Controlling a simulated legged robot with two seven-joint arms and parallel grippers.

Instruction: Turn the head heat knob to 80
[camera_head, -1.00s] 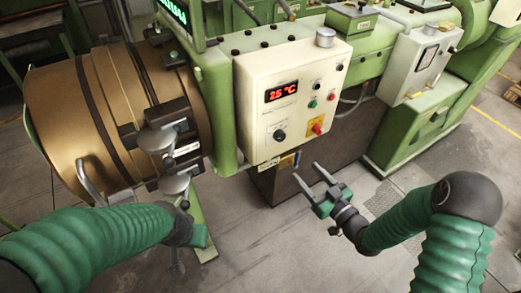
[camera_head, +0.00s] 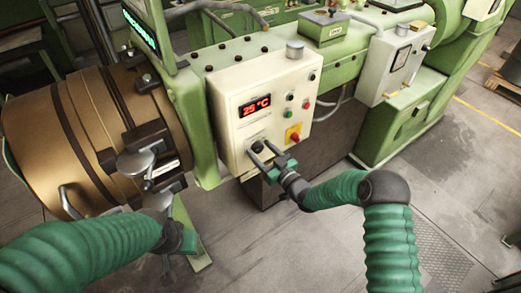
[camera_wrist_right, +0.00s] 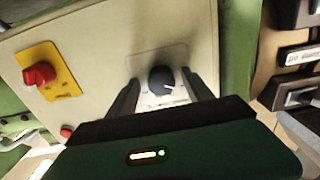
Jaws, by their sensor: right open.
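The head heat knob (camera_head: 257,146) is a small black dial low on the cream control panel (camera_head: 232,130). The red display (camera_head: 255,106) above it reads 25 °C. My right gripper (camera_head: 260,151) is open at the panel, its fingers around the knob's position. In the right wrist view the knob (camera_wrist_right: 161,80) sits between the two open fingers (camera_wrist_right: 160,92), with a white pointer mark; I cannot tell whether they touch it. My left arm (camera_head: 90,250) comes in from the left, and its gripper (camera_head: 178,245) is small and partly hidden near the brown drum.
A red switch on a yellow plate (camera_head: 293,134) is right of the knob, and it also shows in the right wrist view (camera_wrist_right: 40,75). Small green and red buttons (camera_head: 298,108) sit above it. The brown drum (camera_head: 60,130) stands left. Floor in front is clear.

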